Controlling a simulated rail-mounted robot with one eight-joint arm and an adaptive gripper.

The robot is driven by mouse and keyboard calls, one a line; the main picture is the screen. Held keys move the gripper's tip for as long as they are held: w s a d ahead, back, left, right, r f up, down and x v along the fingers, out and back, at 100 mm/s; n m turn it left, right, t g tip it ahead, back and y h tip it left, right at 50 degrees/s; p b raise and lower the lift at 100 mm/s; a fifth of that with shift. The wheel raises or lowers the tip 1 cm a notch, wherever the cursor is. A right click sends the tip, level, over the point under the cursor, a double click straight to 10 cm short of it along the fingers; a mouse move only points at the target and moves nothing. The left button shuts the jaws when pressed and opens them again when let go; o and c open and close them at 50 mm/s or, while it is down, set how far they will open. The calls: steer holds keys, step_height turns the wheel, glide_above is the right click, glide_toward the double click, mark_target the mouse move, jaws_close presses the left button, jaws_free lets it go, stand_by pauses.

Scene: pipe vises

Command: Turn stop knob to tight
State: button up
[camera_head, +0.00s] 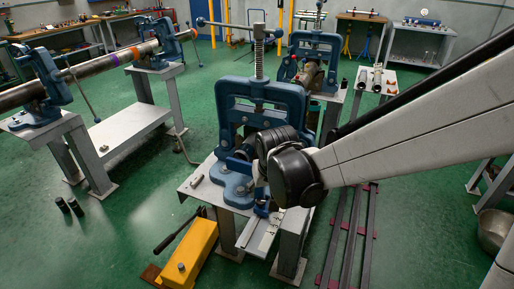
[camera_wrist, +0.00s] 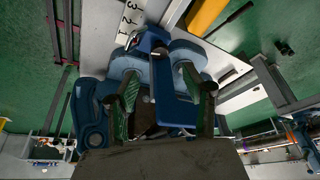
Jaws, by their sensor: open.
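A blue pipe vise (camera_head: 262,95) with a tall metal screw stands on a grey stand. A ruler strip (camera_head: 260,232) extends from the stand's front; its digits show in the wrist view (camera_wrist: 124,14). A blue stop bracket (camera_wrist: 152,42) sits by the strip, with a small metallic and red part (camera_wrist: 132,40) at its side. I cannot tell clearly which part is the stop knob. My gripper (camera_wrist: 162,92) is open, with its green-and-black finger pads apart. Blue vise parts lie between and beyond the fingers. Whether they touch is unclear. My wrist hides the gripper in the head view.
A yellow box (camera_head: 190,255) lies on the floor in front of the stand. A long pipe (camera_head: 105,62) rests in blue vises at left. Another blue vise (camera_head: 314,55) stands behind. Dark rails (camera_head: 347,235) lie on the floor at right.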

mark_target(261, 201)
steer(key=b+x, duration=0.1)
steer(key=x, duration=0.7)
steer(key=shift+w+f, duration=0.1)
steer(key=shift+f, duration=0.2)
steer(key=c, duration=1.1)
steer(key=shift+m+h+b, duration=0.6)
steer(key=shift+m+b, duration=0.2)
steer(key=shift+m, duration=0.6)
steer(key=o, duration=1.1)
